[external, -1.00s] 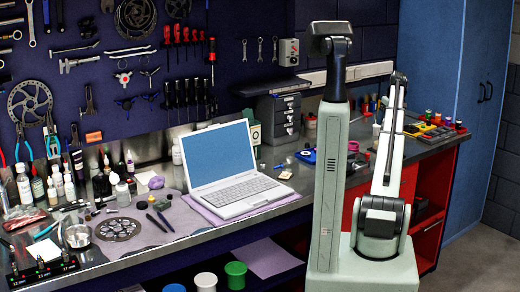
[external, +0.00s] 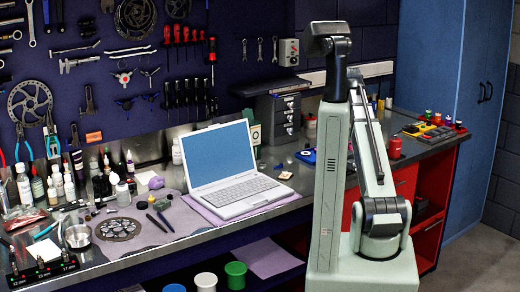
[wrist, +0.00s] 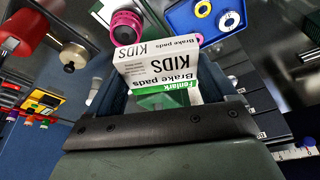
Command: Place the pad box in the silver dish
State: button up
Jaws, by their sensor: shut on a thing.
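The gripper is shut on it. In the external view my gripper and the held box are hidden behind my arm. The silver dish appears to be the small round metal dish (external: 77,237) at the left front of the bench in the external view. It is far to the left of my arm. The dish is not visible in the wrist view.
An open laptop (external: 235,170) stands on the bench between my arm and the dish. A perforated disc (external: 118,229) lies right of the dish, and bottles (external: 55,185) stand behind it. A blue tray (wrist: 205,18) and pink ring (wrist: 127,24) lie below my gripper.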

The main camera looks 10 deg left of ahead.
jog(key=s+a+r+n+g+y, duration=0.1)
jog(key=s+a+n, duration=0.25)
jog(key=a, duration=1.15)
jog(key=s+a+r+n+y, duration=0.15)
jog(key=a+n, duration=0.25)
jog(key=a, duration=1)
jog(key=s+a+n+g, duration=0.1)
jog(key=s+a+n, duration=0.2)
jog(key=s+a, duration=0.9)
jog(key=s+a+n+g, duration=0.1)
jog(key=s+a+n, duration=0.2)
jog(key=s+a, duration=0.85)
jog(key=n+g+h, duration=0.1)
jog(key=n+g, duration=0.2)
jog(key=n, duration=0.6)
send_over(79, 238)
jog(key=s+d, duration=0.1)
notch_tip(79, 238, down, 3)
jog(key=shift+f, duration=4.85)
jog(key=shift+f, duration=0.6)
